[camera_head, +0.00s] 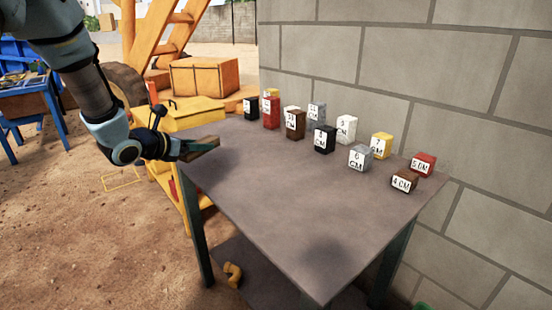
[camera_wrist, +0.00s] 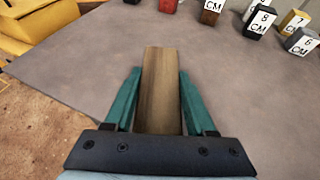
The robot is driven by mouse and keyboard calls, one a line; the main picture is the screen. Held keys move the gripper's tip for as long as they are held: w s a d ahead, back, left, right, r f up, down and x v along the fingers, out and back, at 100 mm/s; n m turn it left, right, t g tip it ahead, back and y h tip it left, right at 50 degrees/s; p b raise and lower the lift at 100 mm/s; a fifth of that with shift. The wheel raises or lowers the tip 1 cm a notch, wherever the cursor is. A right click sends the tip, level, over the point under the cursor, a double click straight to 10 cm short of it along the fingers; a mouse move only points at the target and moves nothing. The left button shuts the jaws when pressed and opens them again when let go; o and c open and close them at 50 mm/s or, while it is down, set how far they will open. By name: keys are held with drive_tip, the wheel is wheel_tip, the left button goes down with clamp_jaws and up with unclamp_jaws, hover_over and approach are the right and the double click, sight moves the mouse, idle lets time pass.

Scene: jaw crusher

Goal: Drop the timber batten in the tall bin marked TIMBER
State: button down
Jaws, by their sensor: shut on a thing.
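My gripper (camera_wrist: 158,110) is shut on the timber batten (camera_wrist: 160,75), a plain brown wooden piece held lengthwise between its two green fingers. In the head view my gripper (camera_head: 190,150) is over the left edge of the grey table (camera_head: 310,210), with the batten (camera_head: 206,146) pointing right over the tabletop. I cannot tell whether the batten touches the table. No bin marked TIMBER shows in either view.
Several small blocks with CM labels stand along the table's back, such as a black one (camera_head: 325,139) and a red one (camera_head: 423,164). A block wall (camera_head: 400,65) rises behind. Yellow machinery (camera_head: 195,115) stands at the left. The table's front half is clear.

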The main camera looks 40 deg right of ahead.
sight(274, 164)
drive_tip(key=s+d+r+m+g+b, duration=0.1)
drive_tip(key=s+d+r+m+g, duration=0.15)
drive_tip(key=s+d, duration=0.45)
drive_tip(key=s+d+r+m+g, duration=0.25)
drive_tip(key=s+d, duration=0.35)
drive_tip(key=d, duration=0.3)
drive_tip(key=shift+n, duration=0.5)
drive_tip(key=f, duration=0.6)
drive_tip(key=f+p, duration=0.1)
drive_tip(key=f, duration=0.2)
drive_tip(key=shift+s+d, duration=0.1)
drive_tip(key=shift+d, duration=0.2)
drive_tip(key=shift+f+h, duration=0.2)
drive_tip(key=shift+h, duration=0.1)
drive_tip(key=shift+f, duration=0.2)
drive_tip(key=shift+c, duration=1.1)
unclamp_jaws()
drive_tip(key=shift+r, duration=0.15)
